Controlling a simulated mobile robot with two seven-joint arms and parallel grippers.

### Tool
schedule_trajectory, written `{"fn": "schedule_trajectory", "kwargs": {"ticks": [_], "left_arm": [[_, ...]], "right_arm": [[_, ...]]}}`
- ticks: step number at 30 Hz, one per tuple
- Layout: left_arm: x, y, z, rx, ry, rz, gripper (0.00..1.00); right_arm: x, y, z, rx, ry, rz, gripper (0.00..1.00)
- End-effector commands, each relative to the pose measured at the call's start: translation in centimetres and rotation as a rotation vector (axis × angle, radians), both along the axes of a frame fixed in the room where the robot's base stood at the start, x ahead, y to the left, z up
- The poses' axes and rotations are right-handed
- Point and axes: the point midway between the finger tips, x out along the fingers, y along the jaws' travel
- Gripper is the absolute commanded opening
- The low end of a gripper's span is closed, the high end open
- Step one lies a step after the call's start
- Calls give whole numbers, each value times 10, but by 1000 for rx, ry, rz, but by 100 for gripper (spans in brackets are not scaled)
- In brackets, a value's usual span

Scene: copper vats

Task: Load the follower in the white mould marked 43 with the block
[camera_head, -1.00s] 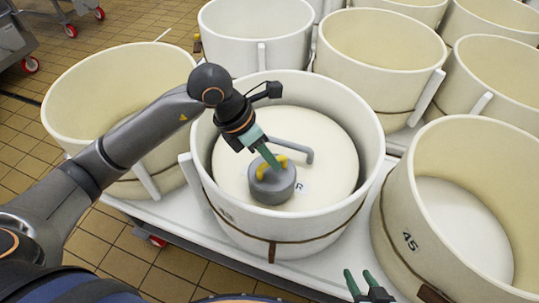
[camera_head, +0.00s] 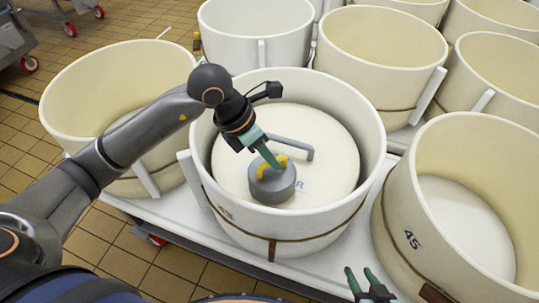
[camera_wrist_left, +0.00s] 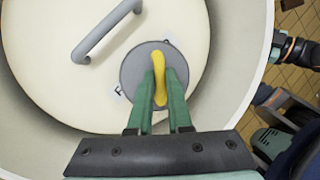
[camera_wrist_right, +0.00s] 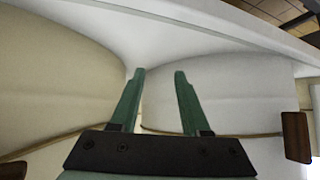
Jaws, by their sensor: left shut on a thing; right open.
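The grey round block (camera_head: 276,190) with a yellow handle (camera_head: 262,166) sits on the follower near the front, beside a label. My left gripper (camera_head: 270,160) is shut on the yellow handle. In the left wrist view the fingers (camera_wrist_left: 160,88) are on both sides of the handle (camera_wrist_left: 159,75), above the block (camera_wrist_left: 130,72). My right gripper (camera_head: 360,279) is open and empty, low in front of the moulds.
A cream mould marked 45 (camera_head: 405,215) stands at the right, empty. Another cream mould (camera_head: 75,120) is at the left, and several more stand behind. They rest on a white table (camera_head: 180,213). Tiled floor (camera_head: 115,255) is open at the front left.

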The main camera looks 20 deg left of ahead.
Motion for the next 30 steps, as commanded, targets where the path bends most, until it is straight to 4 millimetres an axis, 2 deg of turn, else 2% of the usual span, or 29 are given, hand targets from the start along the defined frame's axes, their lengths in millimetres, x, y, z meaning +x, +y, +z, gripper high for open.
{"fn": "schedule_trajectory", "kwargs": {"ticks": [2, 3, 12, 20, 30], "left_arm": [[2, -1, 4, -5, -9, 1, 0], [2, -1, 4, -5, -9, 1, 20], [1, 0, 1, -2, -3, 0, 52], [-1, 1, -2, 4, 6, 0, 52], [0, 0, 24, 1, 1, 1, 52]], "right_arm": [[0, 0, 0, 0, 1, 0, 46], [-1, 0, 0, 0, 1, 0, 46], [-5, 0, -2, 0, 10, 0, 46], [-6, 0, -2, 0, 12, 0, 46], [-5, 0, 16, 1, 11, 0, 46]]}}
